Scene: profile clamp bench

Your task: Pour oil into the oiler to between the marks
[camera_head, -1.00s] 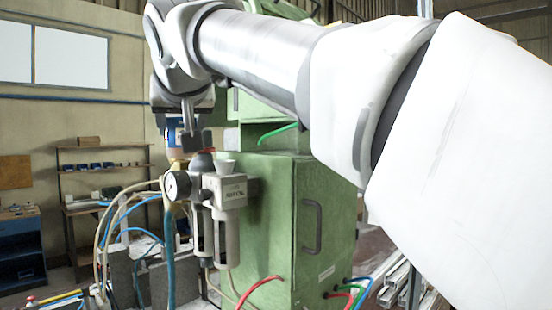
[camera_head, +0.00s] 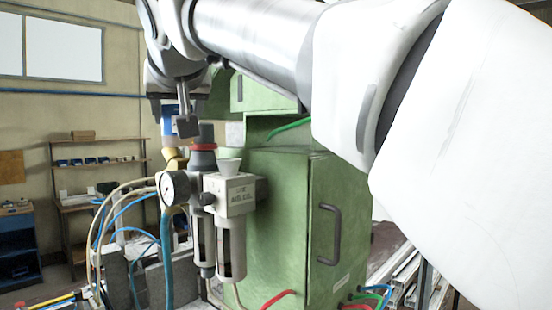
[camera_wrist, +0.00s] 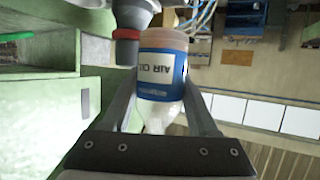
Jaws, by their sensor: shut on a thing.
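My gripper (camera_wrist: 165,105) is shut on a clear bottle with a blue and white label (camera_wrist: 158,75). In the head view the bottle's blue label (camera_head: 169,122) shows only partly behind my gripper (camera_head: 186,118). The oiler (camera_head: 230,245) is the right-hand unit, with a white funnel-like cup (camera_head: 230,166) on top and a bowl with a dark sight window below. The bottle is above and left of this cup, apart from it in the picture. The oil level and marks are too small to tell.
A regulator with a grey, red-ringed knob (camera_head: 204,142) and a pressure gauge (camera_head: 173,188) stands left of the oiler, close beside the bottle. A green cabinet (camera_head: 285,220) stands behind. Hoses (camera_head: 125,210) loop at the left.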

